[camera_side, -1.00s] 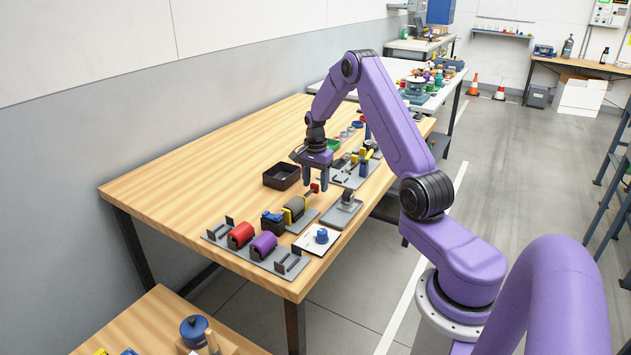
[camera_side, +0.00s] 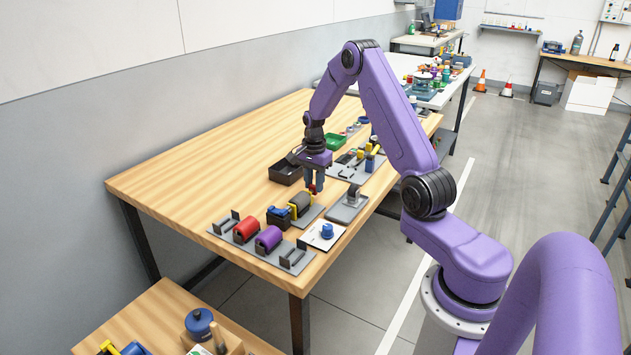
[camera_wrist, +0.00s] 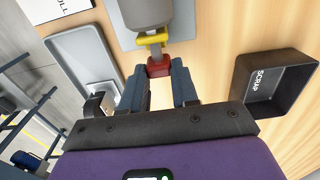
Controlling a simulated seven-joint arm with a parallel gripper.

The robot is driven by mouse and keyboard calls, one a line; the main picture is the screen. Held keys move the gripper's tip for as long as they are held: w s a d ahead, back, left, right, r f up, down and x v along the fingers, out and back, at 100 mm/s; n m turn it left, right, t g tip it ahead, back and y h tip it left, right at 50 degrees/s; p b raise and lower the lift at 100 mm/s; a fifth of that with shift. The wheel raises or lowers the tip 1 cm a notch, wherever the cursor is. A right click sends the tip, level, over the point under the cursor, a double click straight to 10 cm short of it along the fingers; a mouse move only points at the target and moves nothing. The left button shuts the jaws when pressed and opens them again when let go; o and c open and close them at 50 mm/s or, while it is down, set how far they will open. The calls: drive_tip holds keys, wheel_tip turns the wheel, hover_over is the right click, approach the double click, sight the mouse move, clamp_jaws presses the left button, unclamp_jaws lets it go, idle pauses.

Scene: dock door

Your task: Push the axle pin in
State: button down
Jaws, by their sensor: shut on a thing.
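The axle pin has a red head (camera_wrist: 158,68) and a short pale shaft. My gripper (camera_side: 315,188) is shut on the red head, which sits between its two dark fingertips in the wrist view (camera_wrist: 157,78). The shaft points into the yellow collar (camera_wrist: 152,38) at the near end of a dark grey roller (camera_side: 300,204). How deep the shaft sits is hard to tell. The roller rests on a grey plate (camera_wrist: 184,22), with a blue-topped dark block (camera_side: 279,216) at its other end in the side view.
A black SCRAP bin (camera_wrist: 282,88) stands beside my gripper. On the other side is a grey tray (camera_side: 348,207) with an upright part. The wall side is clear.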

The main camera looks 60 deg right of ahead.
drive_tip(key=c, duration=0.9)
unclamp_jaws()
drive_tip(key=shift+a, duration=0.3)
drive_tip(key=shift+o, duration=0.3)
drive_tip(key=shift+d, duration=0.1)
wheel_tip(320, 180, up, 18)
drive_tip(key=shift+f, duration=0.25)
